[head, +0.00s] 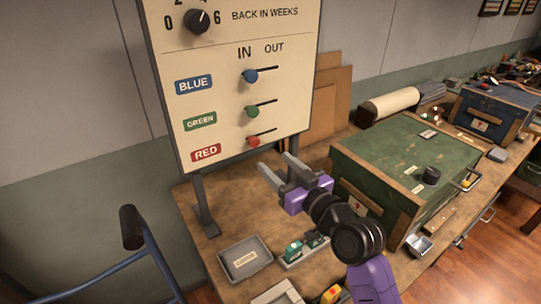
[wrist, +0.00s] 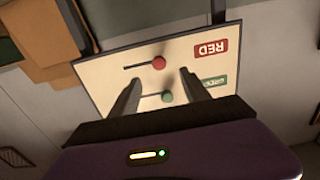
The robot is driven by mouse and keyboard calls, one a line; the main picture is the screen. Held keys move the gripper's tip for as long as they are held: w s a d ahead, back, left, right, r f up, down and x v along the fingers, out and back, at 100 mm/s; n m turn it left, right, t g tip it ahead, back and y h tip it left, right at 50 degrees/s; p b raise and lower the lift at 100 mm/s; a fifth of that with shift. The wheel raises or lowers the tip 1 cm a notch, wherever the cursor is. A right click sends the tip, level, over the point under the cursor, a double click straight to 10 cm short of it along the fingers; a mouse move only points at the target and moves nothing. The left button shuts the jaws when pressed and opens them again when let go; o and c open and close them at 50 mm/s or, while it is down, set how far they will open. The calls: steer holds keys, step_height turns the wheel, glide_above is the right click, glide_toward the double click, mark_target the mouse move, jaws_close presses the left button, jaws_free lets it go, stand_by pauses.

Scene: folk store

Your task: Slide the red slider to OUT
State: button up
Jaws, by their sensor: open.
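The red slider (head: 253,140) is a round red knob at the left, IN end of its short dark slot, on the bottom row of the cream board (head: 225,110). The RED label (head: 206,152) is to its left. In the wrist view the board appears upside down, with the red slider (wrist: 159,62) just beyond and between my fingertips. The green slider (head: 252,112) and blue slider (head: 250,76) are also at the IN end. My gripper (head: 274,168) is open and empty, below and right of the red slider, apart from it.
The board stands on dark legs on a wooden bench (head: 235,190). A green chest (head: 400,150) is right of my arm. A grey tray (head: 245,258) and a small green item (head: 293,250) lie in front. Cardboard (head: 330,95) leans behind the board's right side.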

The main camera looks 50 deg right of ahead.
mark_target(256, 144)
steer(key=shift+p+x, duration=0.7)
steer(key=shift+x, duration=4.45)
steer(key=shift+w+d, duration=0.15)
steer(key=c, duration=0.9)
